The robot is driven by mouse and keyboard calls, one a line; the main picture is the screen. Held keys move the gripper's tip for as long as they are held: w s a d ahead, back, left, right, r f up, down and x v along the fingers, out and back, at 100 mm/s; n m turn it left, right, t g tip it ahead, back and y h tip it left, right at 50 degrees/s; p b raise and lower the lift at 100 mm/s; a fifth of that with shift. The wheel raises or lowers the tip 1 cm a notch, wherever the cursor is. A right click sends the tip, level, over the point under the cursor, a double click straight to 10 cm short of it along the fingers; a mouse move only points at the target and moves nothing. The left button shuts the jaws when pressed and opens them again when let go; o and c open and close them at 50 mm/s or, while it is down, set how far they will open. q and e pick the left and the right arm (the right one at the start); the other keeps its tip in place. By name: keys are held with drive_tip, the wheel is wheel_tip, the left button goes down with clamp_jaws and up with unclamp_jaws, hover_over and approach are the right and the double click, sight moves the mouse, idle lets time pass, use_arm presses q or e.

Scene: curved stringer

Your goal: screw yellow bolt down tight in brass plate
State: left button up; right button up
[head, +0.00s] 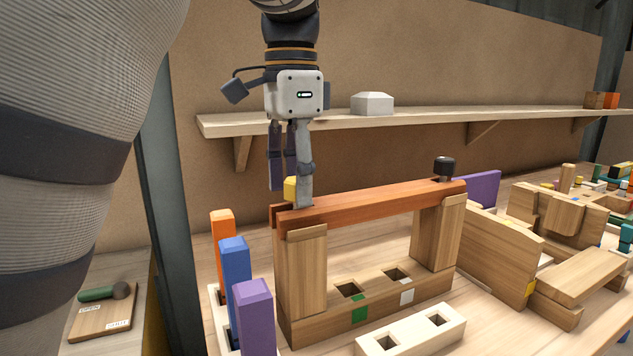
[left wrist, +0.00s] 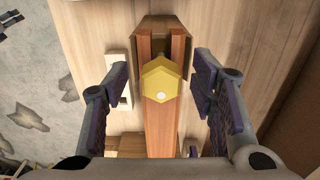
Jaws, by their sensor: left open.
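The yellow bolt (head: 291,188) stands at the left end of the reddish wooden beam (head: 375,207). In the left wrist view its hexagonal head (left wrist: 159,80) is seen from above, over the gap between the beam's two rails. My left gripper (head: 291,197) points down over the bolt. In the left wrist view its dark pads are spread on either side of the head, with a clear gap on both sides. It is open and holds nothing. The brass plate cannot be made out; how deep the bolt sits cannot be told. My right gripper is not in view.
The beam rests on two wooden posts (head: 305,265). A black knob (head: 444,167) stands at its right end. Orange (head: 222,228), blue (head: 236,262) and purple (head: 254,300) blocks stand at front left. A shelf (head: 440,118) with a white box (head: 372,103) runs behind.

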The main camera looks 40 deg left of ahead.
use_arm(q)
drive_tip(key=shift+f, duration=0.45)
clamp_jaws()
drive_tip(key=shift+s+r+m+p, duration=0.1)
drive_tip(key=shift+r+m+p, duration=0.2)
drive_tip(key=shift+m, duration=0.1)
drive_tip(key=shift+f+m, duration=0.1)
drive_tip(key=shift+m, duration=1.1)
drive_tip(key=m, duration=0.3)
drive_tip(key=f+m, duration=0.1)
drive_tip(key=shift+w+a+m, duration=0.25)
drive_tip(key=shift+m, duration=0.05)
drive_tip(key=shift+m, duration=0.3)
